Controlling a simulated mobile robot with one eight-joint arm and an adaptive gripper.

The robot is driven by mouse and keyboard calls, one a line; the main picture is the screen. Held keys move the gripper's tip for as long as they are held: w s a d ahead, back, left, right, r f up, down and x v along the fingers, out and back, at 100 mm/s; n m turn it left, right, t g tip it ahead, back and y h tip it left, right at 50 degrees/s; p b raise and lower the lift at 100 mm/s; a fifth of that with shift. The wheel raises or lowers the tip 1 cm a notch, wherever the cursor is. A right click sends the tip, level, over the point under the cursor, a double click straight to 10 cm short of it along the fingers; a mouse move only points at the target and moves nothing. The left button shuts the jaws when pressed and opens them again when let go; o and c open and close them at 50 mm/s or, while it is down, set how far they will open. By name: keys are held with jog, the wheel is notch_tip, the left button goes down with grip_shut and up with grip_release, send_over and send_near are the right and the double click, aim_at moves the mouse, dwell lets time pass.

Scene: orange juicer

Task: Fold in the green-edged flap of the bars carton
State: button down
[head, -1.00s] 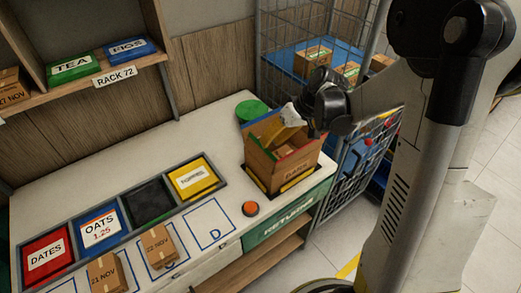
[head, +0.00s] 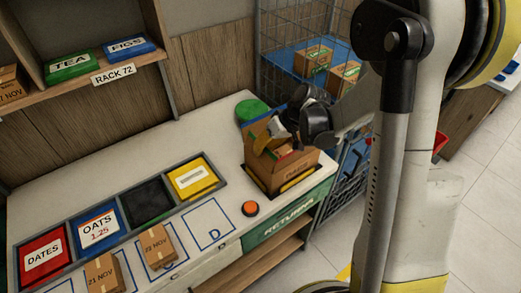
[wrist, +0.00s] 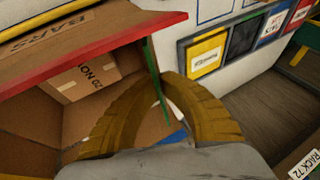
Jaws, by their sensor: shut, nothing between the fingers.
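The open bars carton (head: 285,176) sits at the right end of the table. In the wrist view its lettered wall (wrist: 50,40) has a red-edged panel, with a small labelled box (wrist: 82,74) inside. The green-edged flap (wrist: 151,70) shows as a narrow, edge-on strip crossing at the fingertips. I cannot tell whether they touch it. My gripper (wrist: 155,88) is shut and empty, its yellow fingers curving over the carton's opening. In the head view the gripper (head: 274,136) is at the carton's top and hides part of the flaps. A blue edge (wrist: 176,138) shows below the fingers.
A green round object (head: 250,109) stands behind the carton. An orange button (head: 250,208) and a row of coloured bins (head: 150,203) lie to its left. A wire cage (head: 285,45) with boxes stands behind. The table's back left (head: 130,140) is clear.

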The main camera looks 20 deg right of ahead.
jog(key=shift+f, duration=0.1)
jog(key=y+b, duration=0.1)
jog(key=b, duration=0.1)
jog(key=d+y+b, duration=0.1)
jog(key=shift+w+f+m+g+y+b, duration=0.15)
jog(key=shift+f+m+g+y+b, duration=0.15)
jog(key=shift+f+g+b, duration=0.1)
jog(key=y+b, duration=0.2)
jog(key=b, duration=0.1)
jog(key=shift+w+d+f, duration=0.1)
jog(key=shift+d+f, duration=0.1)
jog(key=shift+m+g+y, duration=0.3)
jog(key=shift+r+b, duration=0.1)
jog(key=shift+b, duration=0.3)
jog(key=c, duration=1.7)
grip_release()
